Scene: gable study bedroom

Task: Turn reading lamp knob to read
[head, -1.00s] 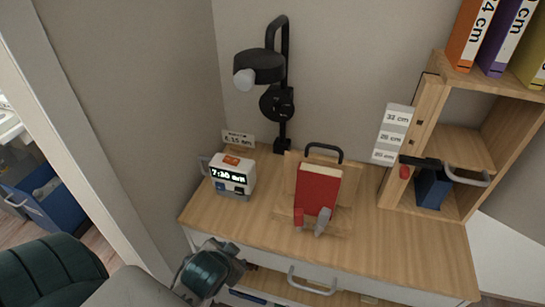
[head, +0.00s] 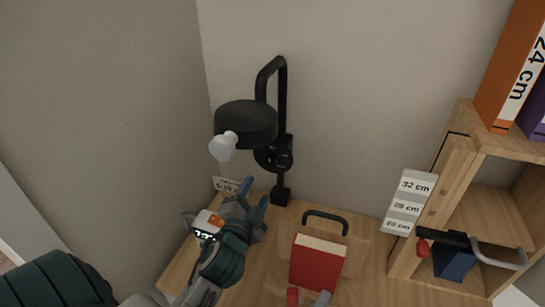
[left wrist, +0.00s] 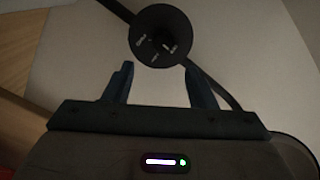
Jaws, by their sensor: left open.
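The black reading lamp (head: 246,122) stands against the wall on a bent post, its round shade with a white bulb on the left. A round black knob (head: 274,157) sits on the post below the shade. In the left wrist view the knob (left wrist: 160,35) shows face-on with small white markings and a short white line; I cannot read the labels surely. My left gripper (head: 254,194) is open and empty, below and in front of the knob. In the left wrist view its two fingertips (left wrist: 158,75) are apart, with the knob just beyond them. My right gripper is not in view.
A red book (head: 317,263) rests on a wooden stand to the right. A wooden shelf (head: 487,215) with size labels (head: 409,203) and a blue item stands farther right. The wall around the lamp is clear.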

